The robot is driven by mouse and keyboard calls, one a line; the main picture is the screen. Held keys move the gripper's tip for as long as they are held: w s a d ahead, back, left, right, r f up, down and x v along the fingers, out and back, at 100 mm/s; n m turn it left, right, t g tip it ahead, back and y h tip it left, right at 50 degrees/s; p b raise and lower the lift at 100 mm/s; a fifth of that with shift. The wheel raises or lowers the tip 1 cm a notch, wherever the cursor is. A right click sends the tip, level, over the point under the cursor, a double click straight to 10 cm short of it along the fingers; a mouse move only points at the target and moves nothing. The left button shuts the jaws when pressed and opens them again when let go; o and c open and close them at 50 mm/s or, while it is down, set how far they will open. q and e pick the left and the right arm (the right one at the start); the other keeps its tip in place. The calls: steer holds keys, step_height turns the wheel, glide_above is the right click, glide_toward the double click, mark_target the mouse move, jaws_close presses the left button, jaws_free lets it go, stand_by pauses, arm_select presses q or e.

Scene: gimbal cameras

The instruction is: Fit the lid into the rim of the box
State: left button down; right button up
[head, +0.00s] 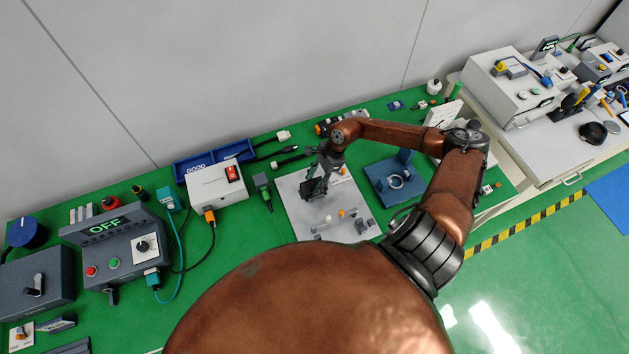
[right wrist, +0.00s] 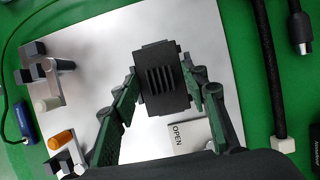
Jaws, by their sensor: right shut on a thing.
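My right gripper (head: 315,182) is above the light grey board (head: 290,205). In the right wrist view its two fingers (right wrist: 160,95) are shut on a dark block with several slots in its top, which looks like the lid (right wrist: 163,80). The lid also shows as a small dark shape in the head view (head: 309,189). I cannot make out the box or its rim apart from this dark part; it may be hidden beneath. I cannot tell whether the lid touches anything below. My left gripper is not in view.
Small dark blocks and pegs (head: 360,226) stand on the board's near side. A pale piece marked OPEN (right wrist: 188,132) lies beside the gripper. A blue fixture (head: 374,172) is to the right, a white switch box (head: 215,187) to the left, and black cables (head: 290,160) behind.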

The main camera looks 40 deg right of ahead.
steer(key=shift+f+b, duration=0.45)
steer(key=shift+f, duration=0.1)
steer(key=o, duration=1.3)
steer(key=shift+c, duration=0.2)
steer(key=v, duration=1.2)
